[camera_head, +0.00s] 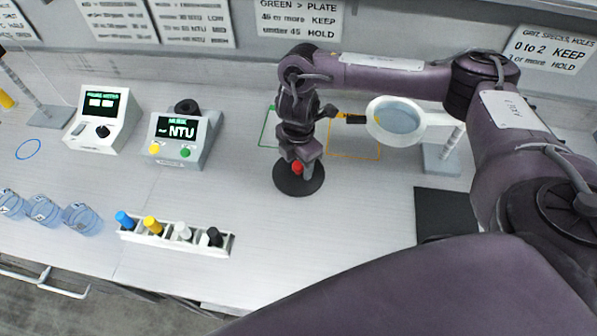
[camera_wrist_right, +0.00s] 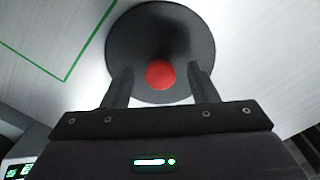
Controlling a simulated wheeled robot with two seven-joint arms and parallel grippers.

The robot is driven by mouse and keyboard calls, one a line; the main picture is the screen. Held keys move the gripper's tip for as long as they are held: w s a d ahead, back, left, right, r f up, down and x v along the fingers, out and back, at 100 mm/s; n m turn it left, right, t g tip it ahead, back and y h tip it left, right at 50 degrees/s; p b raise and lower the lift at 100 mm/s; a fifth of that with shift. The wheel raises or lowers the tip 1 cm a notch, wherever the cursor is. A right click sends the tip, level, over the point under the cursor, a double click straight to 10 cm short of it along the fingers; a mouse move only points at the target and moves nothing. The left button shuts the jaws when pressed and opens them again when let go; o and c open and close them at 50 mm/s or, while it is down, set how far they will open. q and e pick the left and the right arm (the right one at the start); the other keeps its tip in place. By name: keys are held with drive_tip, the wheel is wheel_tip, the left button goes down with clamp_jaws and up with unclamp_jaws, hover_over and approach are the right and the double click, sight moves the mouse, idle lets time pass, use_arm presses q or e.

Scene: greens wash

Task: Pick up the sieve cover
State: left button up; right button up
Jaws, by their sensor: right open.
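The sieve cover is a round black disc (camera_head: 284,182) with a red knob (camera_head: 297,166), lying on the pale bench near the middle of the head view. In the right wrist view the cover (camera_wrist_right: 135,40) fills the top middle, and its red knob (camera_wrist_right: 160,74) sits between the finger tips. My right gripper (camera_head: 299,171) is over the cover, pointing down, with its fingers apart on either side of the knob. The fingers (camera_wrist_right: 160,85) show a gap to the knob on both sides. My left gripper is not in view.
A rack (camera_head: 160,239) with blue, yellow, white and black capped pieces stands front left of the cover. Two meters with screens, the nearer one an NTU meter (camera_head: 188,138), stand left. A magnifier (camera_head: 394,121) is behind right. A black mat (camera_head: 440,213) lies right. Clear jars (camera_head: 82,218) stand far left.

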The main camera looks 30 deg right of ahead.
drive_tip(key=c, duration=1.1)
drive_tip(key=shift+r, duration=0.1)
